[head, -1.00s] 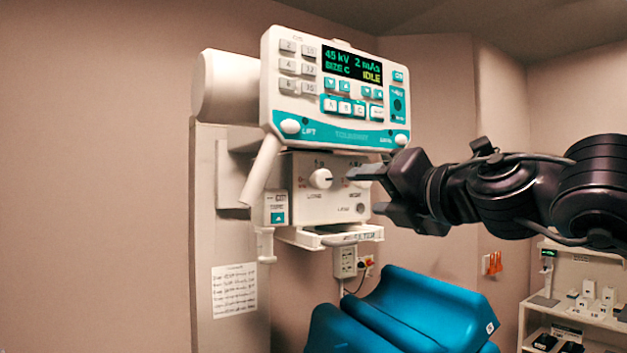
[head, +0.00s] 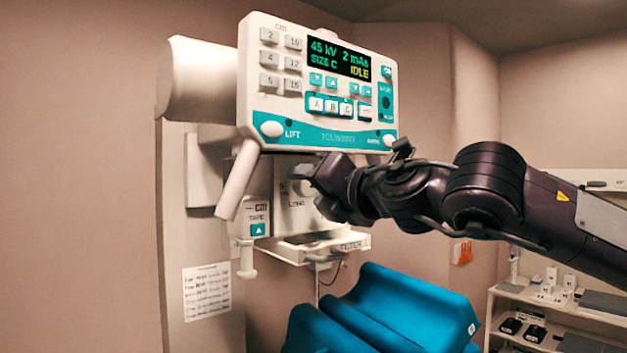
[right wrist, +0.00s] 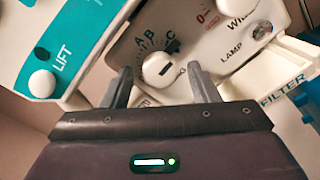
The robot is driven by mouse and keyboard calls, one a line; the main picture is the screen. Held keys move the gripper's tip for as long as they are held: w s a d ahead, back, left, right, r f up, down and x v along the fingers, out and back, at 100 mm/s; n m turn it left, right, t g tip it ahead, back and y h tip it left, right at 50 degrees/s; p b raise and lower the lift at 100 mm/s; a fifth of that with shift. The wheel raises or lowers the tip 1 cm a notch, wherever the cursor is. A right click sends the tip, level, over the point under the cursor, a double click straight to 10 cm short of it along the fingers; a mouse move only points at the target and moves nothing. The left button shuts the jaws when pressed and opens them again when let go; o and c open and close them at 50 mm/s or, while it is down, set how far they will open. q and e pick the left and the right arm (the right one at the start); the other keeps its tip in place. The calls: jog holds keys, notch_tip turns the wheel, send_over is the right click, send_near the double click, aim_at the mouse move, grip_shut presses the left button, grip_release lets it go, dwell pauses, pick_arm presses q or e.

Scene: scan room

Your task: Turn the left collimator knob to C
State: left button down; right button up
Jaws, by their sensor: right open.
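The left collimator knob (right wrist: 157,70) is a white round knob in the right wrist view, with the letters A, B and C printed in an arc above it. My right gripper (right wrist: 159,70) is open, with one finger on each side of the knob in that view and gaps to both. My left gripper is not in view.
The control panel (head: 258,90) overhangs just above my right gripper, its display reading SIZE C and IDLE. A filter tray (head: 345,246) juts out below the collimator. A handle (head: 238,180) hangs at the left. A blue padded support (head: 400,300) stands below.

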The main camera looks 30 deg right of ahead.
jog(key=shift+s, duration=0.1)
jog(key=c, duration=1)
jog(key=shift+f+n+b, duration=0.25)
jog(key=shift+n+b, duration=0.75)
jog(key=shift+b, duration=0.05)
jog(key=shift+n, duration=0.4)
jog(key=shift+r+n+b, duration=0.2)
jog(key=shift+n+b, duration=0.1)
jog(key=shift+n, duration=0.1)
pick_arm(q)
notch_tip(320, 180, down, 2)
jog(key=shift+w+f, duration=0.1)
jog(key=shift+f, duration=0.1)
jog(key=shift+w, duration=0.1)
pick_arm(e)
jog(key=o, duration=1)
